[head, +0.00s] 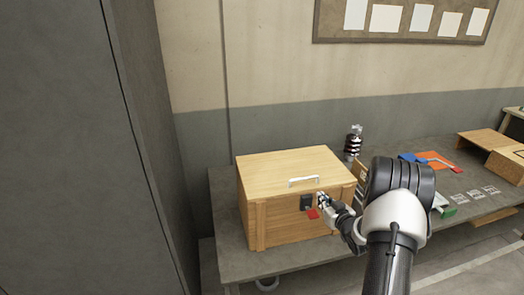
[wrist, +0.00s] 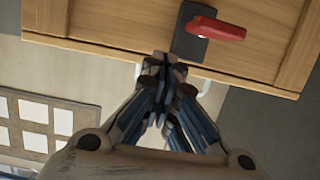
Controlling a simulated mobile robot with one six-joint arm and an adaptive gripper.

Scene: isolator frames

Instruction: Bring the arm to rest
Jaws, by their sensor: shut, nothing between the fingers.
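My gripper (wrist: 162,68) is shut and empty, its fingertips together in the wrist view. In the head view my gripper (head: 322,198) is at the front of a wooden box (head: 270,222), close to its dark latch plate (head: 306,202). A red handle (head: 313,214) sits by the plate; in the wrist view this red handle (wrist: 217,28) is beyond the fingertips and to their right. I cannot tell whether the fingers touch the box. The box lid is down, with a white handle (head: 303,181) on top.
The box stands on a grey bench (head: 232,262). A dark stacked insulator-like part (head: 353,143) stands behind it. An orange sheet (head: 440,161), a blue item (head: 409,157) and a wooden holder (head: 490,143) lie to the right. A tall grey panel (head: 80,150) fills the left.

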